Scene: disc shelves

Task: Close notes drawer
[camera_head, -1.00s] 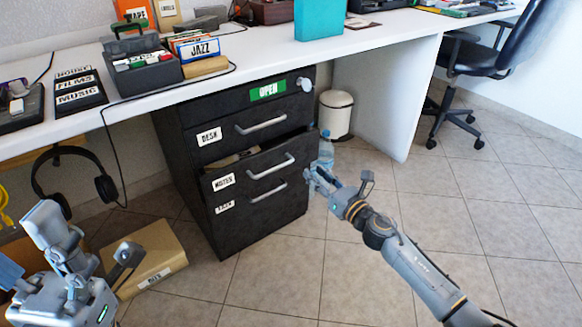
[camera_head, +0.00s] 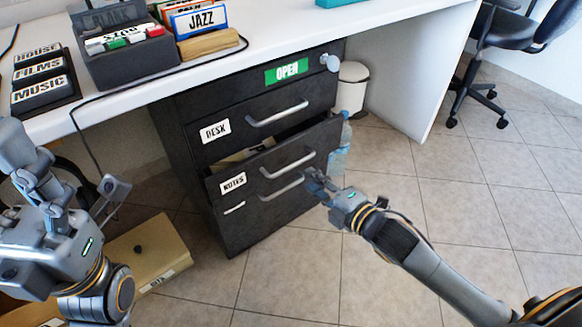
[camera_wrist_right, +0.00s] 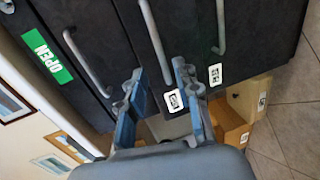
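The notes drawer (camera_head: 300,147) is the black middle drawer of the cabinet, with a NOTES label (camera_head: 232,183) and a grey bar handle (camera_head: 288,165). It stands partly pulled out, with a gap showing its contents above the front. My right gripper (camera_head: 318,184) is in front of the cabinet, near the right end of the drawer front; contact cannot be told. In the right wrist view its fingers (camera_wrist_right: 158,88) are spread, with nothing between them, facing the drawer fronts. My left gripper (camera_head: 72,172) is at the left, fingers apart and empty, away from the cabinet.
The desk drawer (camera_head: 215,150) above looks shut. A white desk (camera_head: 225,72) overhangs the cabinet. A water bottle (camera_head: 340,150) and a white bin (camera_head: 352,90) stand right of it. A cardboard box (camera_head: 150,250) lies left on the floor.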

